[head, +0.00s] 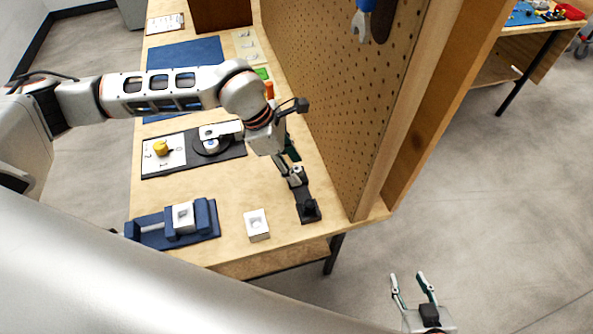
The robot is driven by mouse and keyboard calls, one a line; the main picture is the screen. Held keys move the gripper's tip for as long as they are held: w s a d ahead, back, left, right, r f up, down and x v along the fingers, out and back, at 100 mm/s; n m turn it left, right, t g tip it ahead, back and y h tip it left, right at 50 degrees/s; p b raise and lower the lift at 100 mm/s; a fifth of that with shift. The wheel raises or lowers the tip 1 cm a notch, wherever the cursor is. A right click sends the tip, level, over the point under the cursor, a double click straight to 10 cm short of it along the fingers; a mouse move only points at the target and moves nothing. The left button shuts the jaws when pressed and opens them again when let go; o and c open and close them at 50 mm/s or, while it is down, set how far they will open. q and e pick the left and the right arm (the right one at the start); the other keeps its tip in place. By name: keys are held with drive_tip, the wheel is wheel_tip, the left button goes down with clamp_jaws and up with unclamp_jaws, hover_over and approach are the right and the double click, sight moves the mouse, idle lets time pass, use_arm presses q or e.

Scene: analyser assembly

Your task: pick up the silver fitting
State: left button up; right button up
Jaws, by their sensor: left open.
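My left gripper (290,172) reaches down over the right part of the workbench, next to the pegboard. It is open, and its fingers are at the far end of a narrow black fixture (308,211). A small light grey piece shows among the fingertips. I cannot tell whether it is the silver fitting or part of the gripper, and no silver fitting shows clearly elsewhere. My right gripper (411,277) is at the bottom right, over the floor beyond the bench's front edge. Its two fingers are apart and nothing is between them.
A white block with a round recess (257,226) stands near the front edge. Left of it is a blue vise (150,234) holding a pale block. A dark board (228,151) carries a yellow knob (161,148) and a black disc. The pegboard (345,100) closes the right side.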

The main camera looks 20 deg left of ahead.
use_arm(q)
drive_tip(key=shift+d+f, duration=0.2)
drive_tip(key=shift+f, duration=0.2)
clamp_jaws()
drive_tip(key=shift+r, duration=0.15)
